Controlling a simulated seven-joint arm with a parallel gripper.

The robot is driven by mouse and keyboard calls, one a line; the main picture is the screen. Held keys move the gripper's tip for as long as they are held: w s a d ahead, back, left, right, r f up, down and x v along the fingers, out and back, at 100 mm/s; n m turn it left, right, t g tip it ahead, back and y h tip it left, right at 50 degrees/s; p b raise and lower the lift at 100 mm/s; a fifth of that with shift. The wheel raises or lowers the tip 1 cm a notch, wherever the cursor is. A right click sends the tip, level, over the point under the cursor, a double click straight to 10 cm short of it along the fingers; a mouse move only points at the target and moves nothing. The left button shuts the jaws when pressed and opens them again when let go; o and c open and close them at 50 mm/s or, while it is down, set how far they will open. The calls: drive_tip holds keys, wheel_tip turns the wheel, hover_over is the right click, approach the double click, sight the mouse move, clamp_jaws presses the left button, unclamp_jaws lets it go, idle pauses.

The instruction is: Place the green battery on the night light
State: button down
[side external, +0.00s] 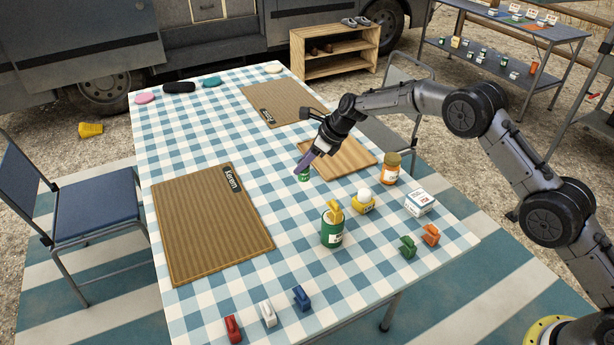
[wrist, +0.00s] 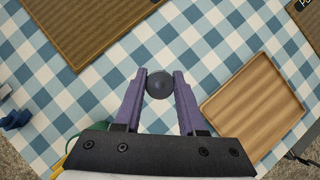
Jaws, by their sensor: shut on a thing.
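My gripper (side external: 304,165) has purple fingers and is shut on the green battery (side external: 304,175), which is upright, near the wooden tray's left corner. In the wrist view the battery's round grey end (wrist: 160,86) shows between the fingertips (wrist: 160,88). I cannot tell whether the battery touches the tablecloth or hangs just above it. The night light (side external: 364,203), a yellow base with a white dome (side external: 364,194), stands on the table to the right of and nearer the camera than my gripper. I do not make it out in the wrist view.
A green can (side external: 332,232) with yellow contents stands in front of the night light. An orange jar (side external: 390,168) and white box (side external: 419,203) stand behind and right. The wooden tray (side external: 350,162) lies beside my gripper. Several small clips line the near edge. Checkered cloth left of the can is clear.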

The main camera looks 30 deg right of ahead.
drive_tip(key=shift+r, duration=0.45)
drive_tip(key=shift+n, duration=0.3)
drive_tip(key=s+d+r, duration=0.3)
drive_tip(key=s+d, duration=0.2)
drive_tip(key=s, duration=0.3)
drive_tip(key=s+d+r+n, duration=0.1)
drive_tip(key=s+d+r, duration=0.25)
drive_tip(key=s, duration=0.45)
drive_tip(key=s+d+r, duration=0.3)
drive_tip(key=s+d, duration=0.3)
drive_tip(key=s, duration=0.2)
hover_over(365, 192)
drive_tip(key=shift+g+y, duration=0.4)
wheel_tip(365, 192, down, 10)
drive_tip(key=shift+r, duration=0.1)
drive_tip(key=shift+f, duration=1.45)
